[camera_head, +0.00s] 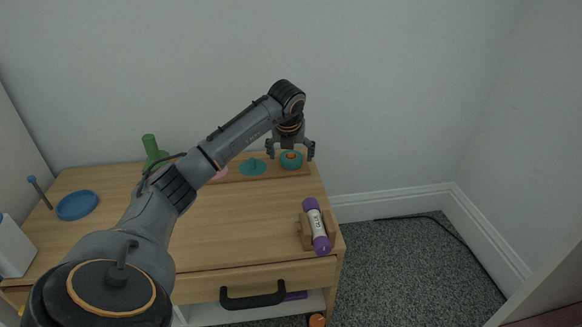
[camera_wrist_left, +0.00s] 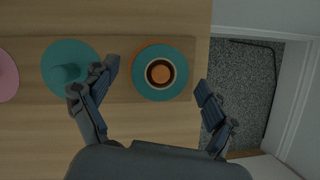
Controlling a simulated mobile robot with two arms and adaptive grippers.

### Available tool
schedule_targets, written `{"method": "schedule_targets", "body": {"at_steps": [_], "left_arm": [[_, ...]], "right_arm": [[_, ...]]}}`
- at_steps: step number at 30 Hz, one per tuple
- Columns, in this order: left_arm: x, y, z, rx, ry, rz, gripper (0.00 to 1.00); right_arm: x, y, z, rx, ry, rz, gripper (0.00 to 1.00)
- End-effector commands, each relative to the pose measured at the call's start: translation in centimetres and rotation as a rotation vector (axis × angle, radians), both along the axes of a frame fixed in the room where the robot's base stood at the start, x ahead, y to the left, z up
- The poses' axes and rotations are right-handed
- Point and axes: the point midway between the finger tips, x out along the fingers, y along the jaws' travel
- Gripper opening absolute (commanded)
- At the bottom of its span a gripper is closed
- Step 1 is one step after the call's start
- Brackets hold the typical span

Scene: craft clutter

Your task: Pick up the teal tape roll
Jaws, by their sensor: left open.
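The teal tape roll (camera_head: 291,164) sits near the right end of a wooden strip at the back of the table. In the left wrist view the teal tape roll (camera_wrist_left: 143,75) shows from above as a teal ring with a pale inner band and an orange-brown centre. My left gripper (camera_head: 290,151) is above it, pointing down. In the left wrist view the left gripper (camera_wrist_left: 157,79) is open and empty, with one finger on each side of the roll and apart from it. My right gripper is not in view.
A flat teal disc with a knob (camera_head: 252,168) lies left of the roll on the wooden strip (camera_wrist_left: 20,92), close to one finger. A pink piece (camera_wrist_left: 6,75) lies further left. A purple tube (camera_head: 316,228) rests on a wooden stand at front right. The table's middle (camera_head: 240,225) is clear.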

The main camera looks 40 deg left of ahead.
Motion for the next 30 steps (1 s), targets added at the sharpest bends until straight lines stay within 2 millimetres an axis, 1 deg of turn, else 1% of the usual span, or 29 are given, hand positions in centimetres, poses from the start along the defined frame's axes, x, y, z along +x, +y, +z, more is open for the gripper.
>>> {"method": "schedule_targets", "body": {"at_steps": [1, 3, 10, 11, 12, 14, 15, 17, 18, 19, 30], "left_arm": [[0.14, 0.09, -0.57, -0.001, -0.001, 0.001, 0.87], [0.23, 0.18, -0.72, 0.0, 0.0, 0.0, 0.87], [0.26, 0.21, -0.65, 0.001, -0.001, -0.001, 0.87], [0.25, 0.21, -0.66, 0.001, -0.001, -0.001, 0.85], [0.25, 0.21, -0.66, 0.001, -0.001, -0.001, 0.76], [0.25, 0.21, -0.66, 0.0, 0.0, 0.0, 0.64], [0.25, 0.21, -0.66, 0.0, 0.0, 0.0, 0.56], [0.24, 0.2, -0.66, 0.0, 0.0, 0.0, 0.44], [0.25, 0.21, -0.67, 0.0, 0.0, 0.0, 0.36], [0.25, 0.21, -0.67, 0.0, 0.0, 0.0, 0.31], [0.24, 0.21, -0.43, 0.0, 0.0, 0.0, 0.3]], "right_arm": [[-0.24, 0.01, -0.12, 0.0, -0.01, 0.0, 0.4], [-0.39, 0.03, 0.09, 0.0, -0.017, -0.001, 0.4], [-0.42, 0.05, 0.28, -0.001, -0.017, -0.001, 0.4], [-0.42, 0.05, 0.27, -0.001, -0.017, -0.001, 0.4], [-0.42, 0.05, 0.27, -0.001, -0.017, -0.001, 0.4], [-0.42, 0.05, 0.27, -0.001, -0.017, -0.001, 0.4], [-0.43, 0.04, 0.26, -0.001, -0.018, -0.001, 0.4], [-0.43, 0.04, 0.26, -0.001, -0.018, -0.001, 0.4], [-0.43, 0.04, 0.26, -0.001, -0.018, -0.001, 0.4], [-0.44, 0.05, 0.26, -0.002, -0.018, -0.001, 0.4], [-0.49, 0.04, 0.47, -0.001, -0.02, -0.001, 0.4]]}}
